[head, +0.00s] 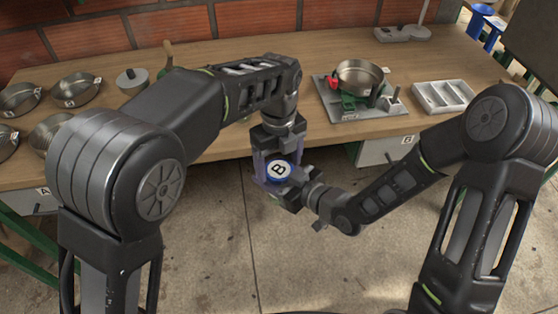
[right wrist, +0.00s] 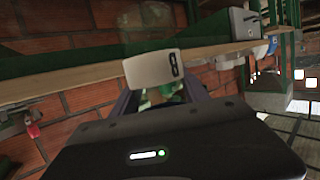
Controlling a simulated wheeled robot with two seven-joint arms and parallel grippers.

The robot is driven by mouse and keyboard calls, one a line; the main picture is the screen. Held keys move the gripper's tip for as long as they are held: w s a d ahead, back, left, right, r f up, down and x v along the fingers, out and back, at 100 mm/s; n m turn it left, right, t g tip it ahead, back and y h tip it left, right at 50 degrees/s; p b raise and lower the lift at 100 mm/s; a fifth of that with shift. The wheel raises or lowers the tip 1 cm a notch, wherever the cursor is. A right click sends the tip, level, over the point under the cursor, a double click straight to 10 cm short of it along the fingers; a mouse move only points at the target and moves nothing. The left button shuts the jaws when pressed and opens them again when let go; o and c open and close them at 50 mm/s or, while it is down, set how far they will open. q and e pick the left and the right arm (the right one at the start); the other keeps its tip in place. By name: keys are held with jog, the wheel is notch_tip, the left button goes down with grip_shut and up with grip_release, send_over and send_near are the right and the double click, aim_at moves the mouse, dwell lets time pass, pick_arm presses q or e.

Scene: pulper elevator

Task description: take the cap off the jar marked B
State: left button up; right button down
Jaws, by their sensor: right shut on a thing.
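The jar marked B (head: 279,170) shows a white round top with a black B and a blue rim. It is in the air in front of the table edge, between my two grippers. My left gripper (head: 276,152) comes from above and behind and reaches to the jar; its fingertips are partly hidden, so its opening is unclear. My right gripper (head: 291,188) comes from the right and is shut on the jar. In the right wrist view a white piece with a dark mark (right wrist: 153,68) shows just beyond my right fingers. The cap's seat on the jar is not clear.
The wooden table (head: 220,170) lies behind. It carries several metal pans at the left, a grey plate (head: 352,112) with a pan (head: 360,76) on it, and a white divided tray (head: 443,96). Drawers hang under its edge. The floor (head: 215,250) below the jar is clear.

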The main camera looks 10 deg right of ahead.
pick_arm(q)
jog(key=c, duration=1.3)
jog(key=n, duration=0.7)
jog(key=shift+c, duration=0.2)
jog(key=o, duration=1.6)
jog(key=shift+c, duration=0.2)
jog(key=shift+r, duration=2.3)
jog(key=shift+c, duration=0.4)
